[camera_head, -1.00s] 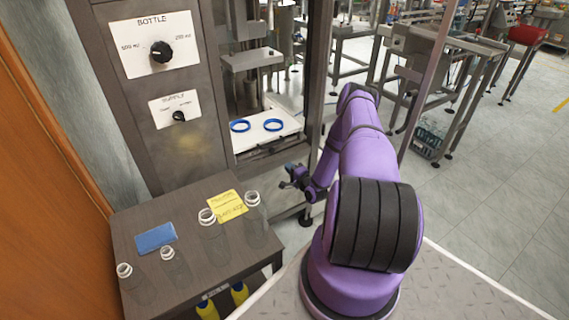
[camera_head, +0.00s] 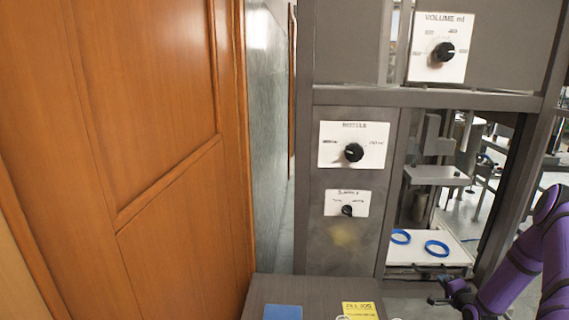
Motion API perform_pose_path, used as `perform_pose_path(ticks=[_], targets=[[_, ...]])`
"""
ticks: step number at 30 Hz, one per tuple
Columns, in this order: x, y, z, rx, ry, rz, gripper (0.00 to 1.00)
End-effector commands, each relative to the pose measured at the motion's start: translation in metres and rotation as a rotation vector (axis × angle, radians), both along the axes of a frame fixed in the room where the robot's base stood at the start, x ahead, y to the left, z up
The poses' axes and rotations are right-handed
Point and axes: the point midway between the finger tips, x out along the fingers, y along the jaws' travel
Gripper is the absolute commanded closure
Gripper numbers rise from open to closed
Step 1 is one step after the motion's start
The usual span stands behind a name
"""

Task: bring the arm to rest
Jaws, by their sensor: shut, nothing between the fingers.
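My purple arm stands at the lower right of the head view, partly cut off by the frame edge. My gripper (camera_head: 436,300) is small and dark at the lower end of the arm, in front of the machine's white tray (camera_head: 453,260). It is shut, holds nothing and is apart from the two blue rings (camera_head: 437,248) that lie on the tray.
The grey machine carries a bottle dial (camera_head: 354,152), a supply dial (camera_head: 347,210) and a volume dial (camera_head: 443,52). A dark table (camera_head: 262,289) with a blue pad (camera_head: 283,312) and a yellow note (camera_head: 359,310) is at the bottom. A wooden door (camera_head: 120,150) fills the left.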

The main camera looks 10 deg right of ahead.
Motion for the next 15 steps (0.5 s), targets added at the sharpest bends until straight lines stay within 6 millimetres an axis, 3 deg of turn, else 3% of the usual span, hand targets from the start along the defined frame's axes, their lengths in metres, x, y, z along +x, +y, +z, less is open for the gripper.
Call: perform_pose_path(ticks=[1, 6, 15], targets=[[0.012, 0.001, 0.02, -0.044, 0.029, 0.017, 1.0], [0.039, 0.01, 0.076, -0.182, 0.138, 0.062, 1.0], [0.067, 0.04, 0.178, -0.404, 0.313, 0.127, 1.0]])
